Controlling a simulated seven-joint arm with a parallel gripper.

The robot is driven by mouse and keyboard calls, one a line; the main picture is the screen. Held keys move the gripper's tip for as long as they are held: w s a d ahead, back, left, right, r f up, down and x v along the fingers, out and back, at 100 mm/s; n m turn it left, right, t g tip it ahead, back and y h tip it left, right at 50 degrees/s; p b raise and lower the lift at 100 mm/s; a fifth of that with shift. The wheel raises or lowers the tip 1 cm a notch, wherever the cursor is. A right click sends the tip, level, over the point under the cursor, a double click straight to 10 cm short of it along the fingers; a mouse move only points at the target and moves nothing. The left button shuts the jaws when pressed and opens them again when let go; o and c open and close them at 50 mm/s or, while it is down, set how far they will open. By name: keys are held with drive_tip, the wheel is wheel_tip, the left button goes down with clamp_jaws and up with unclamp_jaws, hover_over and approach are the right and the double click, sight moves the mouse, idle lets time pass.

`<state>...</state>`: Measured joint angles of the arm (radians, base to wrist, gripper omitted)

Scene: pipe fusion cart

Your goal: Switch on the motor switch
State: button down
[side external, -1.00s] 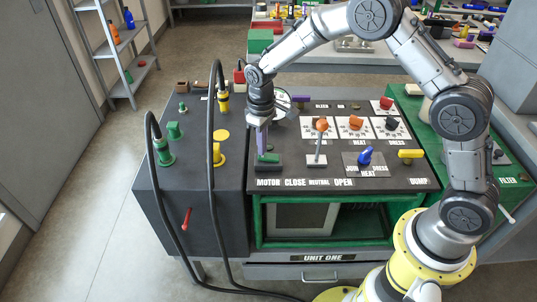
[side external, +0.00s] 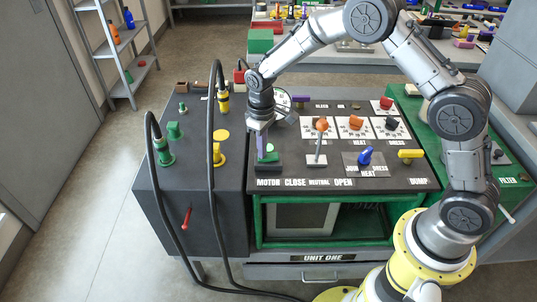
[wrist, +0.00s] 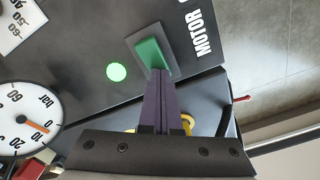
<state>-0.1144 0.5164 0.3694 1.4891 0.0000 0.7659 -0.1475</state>
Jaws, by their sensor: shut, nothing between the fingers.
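The motor switch (side external: 271,157) is a green rocker in a dark base, above the MOTOR label at the panel's left front. It also shows in the wrist view (wrist: 153,52), at the tips of my fingers. My gripper (side external: 261,154) points down with its purple fingers shut and empty, right at the switch. In the wrist view my fingertips (wrist: 160,74) are at the rocker's near end; I cannot tell if they touch it. A round green lamp (wrist: 117,72) beside the switch is lit bright green.
A round gauge (wrist: 27,118) stands behind the switch. A grey lever (side external: 317,150) with an orange knob is to the right, and a blue knob (side external: 365,156) is further right. Black hoses (side external: 211,140) arch up on the left. The panel front by the labels is clear.

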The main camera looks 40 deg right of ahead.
wheel_tip(320, 180, up, 7)
idle(0.8)
wheel_tip(320, 180, up, 13)
drive_tip(key=t, duration=0.3)
hover_over(276, 156)
drive_tip(key=s+d+r+m+t, duration=0.1)
drive_tip(key=s+d+r, duration=0.1)
drive_tip(key=s+r, duration=0.6)
drive_tip(key=s+f+m, duration=0.1)
drive_tip(key=s+f, duration=0.1)
drive_tip(key=s, duration=0.8)
drive_tip(key=s+d+f+m+t, duration=0.1)
drive_tip(key=s+f, duration=0.2)
drive_tip(key=s, duration=0.6)
drive_tip(key=shift+s+f+t, duration=0.2)
drive_tip(key=shift+s+t, duration=0.1)
drive_tip(key=shift+s, duration=0.05)
